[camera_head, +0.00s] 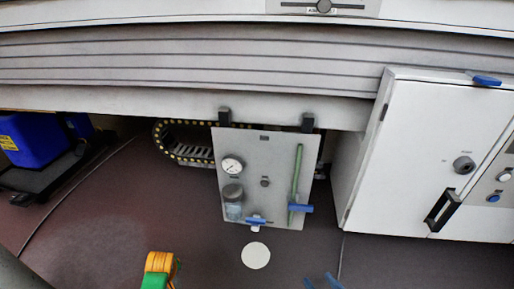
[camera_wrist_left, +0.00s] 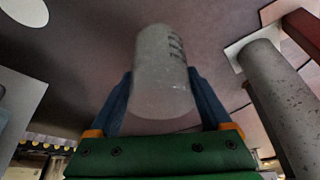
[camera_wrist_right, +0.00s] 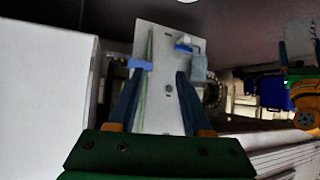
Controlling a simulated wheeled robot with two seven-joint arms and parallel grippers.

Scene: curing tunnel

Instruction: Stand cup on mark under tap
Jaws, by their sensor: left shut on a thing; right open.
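In the left wrist view a pale translucent cup (camera_wrist_left: 162,75) with dark markings is held between the blue fingers of my left gripper (camera_wrist_left: 165,100). In the head view the left gripper's orange and green body (camera_head: 158,271) shows at the bottom edge, left of the white round mark (camera_head: 256,255); the cup cannot be made out there. The mark lies bare on the dark surface, below the tap (camera_head: 256,222) with its blue handle on the grey panel (camera_head: 265,160). My right gripper (camera_head: 321,282) is open and empty, right of the mark.
The panel carries a gauge (camera_head: 232,165), a jar (camera_head: 232,202) and a green tube (camera_head: 297,173) with a blue valve handle (camera_head: 300,208). A white cabinet (camera_head: 405,150) stands right. A grey post (camera_wrist_left: 285,95) stands near the cup. The surface around the mark is clear.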

